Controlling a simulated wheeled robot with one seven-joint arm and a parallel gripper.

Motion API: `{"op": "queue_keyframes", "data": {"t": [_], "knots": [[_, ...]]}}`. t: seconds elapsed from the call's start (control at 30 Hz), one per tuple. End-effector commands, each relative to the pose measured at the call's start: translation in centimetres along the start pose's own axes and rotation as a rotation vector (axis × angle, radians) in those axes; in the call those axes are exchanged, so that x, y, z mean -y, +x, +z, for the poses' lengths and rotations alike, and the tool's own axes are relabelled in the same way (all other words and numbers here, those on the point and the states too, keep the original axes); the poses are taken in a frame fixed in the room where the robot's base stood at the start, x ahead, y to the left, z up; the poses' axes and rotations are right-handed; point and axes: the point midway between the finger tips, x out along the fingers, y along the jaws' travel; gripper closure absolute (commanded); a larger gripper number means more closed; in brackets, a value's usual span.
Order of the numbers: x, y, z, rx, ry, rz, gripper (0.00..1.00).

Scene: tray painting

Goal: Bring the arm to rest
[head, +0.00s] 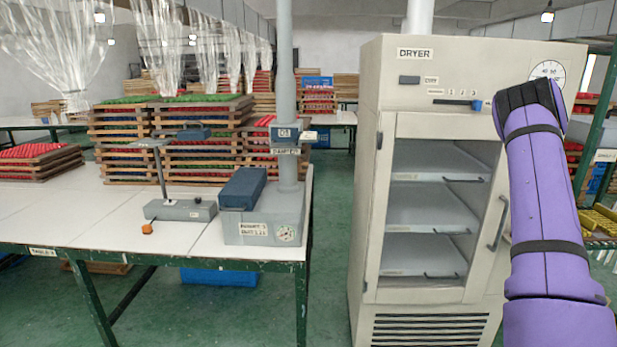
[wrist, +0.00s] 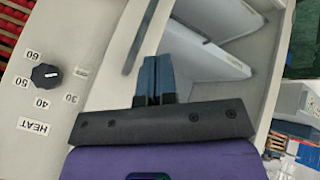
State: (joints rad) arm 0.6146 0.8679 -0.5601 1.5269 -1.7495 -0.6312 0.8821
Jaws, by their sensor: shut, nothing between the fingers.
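My arm (head: 545,200), purple with black bands, rises at the right of the head view in front of the dryer's right side. Its bent upper end is near the dryer's dial. My gripper is hidden in the head view. In the wrist view my gripper (wrist: 158,72) has its two dark fingers together, with nothing between them. The dryer (head: 435,120) fills the background of the wrist view, tilted, with a black heat knob (wrist: 46,77) at left and pale shelves above the fingers. I cannot tell the exact gap between fingers and dryer.
A white-topped table (head: 90,215) on green legs stands at left. It bears stacked wooden trays (head: 200,150), a grey stand (head: 180,210) and a grey machine (head: 262,225) with a post. A green rack (head: 597,150) is at the far right. Green floor shows between table and dryer.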

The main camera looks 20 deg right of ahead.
Motion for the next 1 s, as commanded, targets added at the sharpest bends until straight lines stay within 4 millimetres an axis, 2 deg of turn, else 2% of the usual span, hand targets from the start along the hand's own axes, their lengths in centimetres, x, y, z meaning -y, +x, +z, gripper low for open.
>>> {"op": "queue_keyframes", "data": {"t": [0.07, 0.17, 0.27, 0.4, 0.47, 0.6, 0.7, 0.87, 1.0], "knots": [[-0.1, -0.5, -0.7, -0.009, 0.003, 0.014, 1.00], [-0.4, -2.1, -3.0, -0.037, 0.016, 0.058, 1.00], [-0.6, -4.9, -6.4, -0.078, 0.043, 0.128, 1.00], [-0.1, -9.7, -11.4, -0.134, 0.099, 0.226, 1.00], [0.3, -11.8, -13.1, -0.150, 0.127, 0.261, 1.00], [2.0, -16.8, -16.7, -0.182, 0.193, 0.322, 1.00], [3.6, -20.3, -18.6, -0.195, 0.243, 0.350, 1.00], [7.2, -25.6, -20.8, -0.202, 0.321, 0.363, 1.00], [11.0, -30.1, -21.9, -0.195, 0.382, 0.347, 1.00]]}}
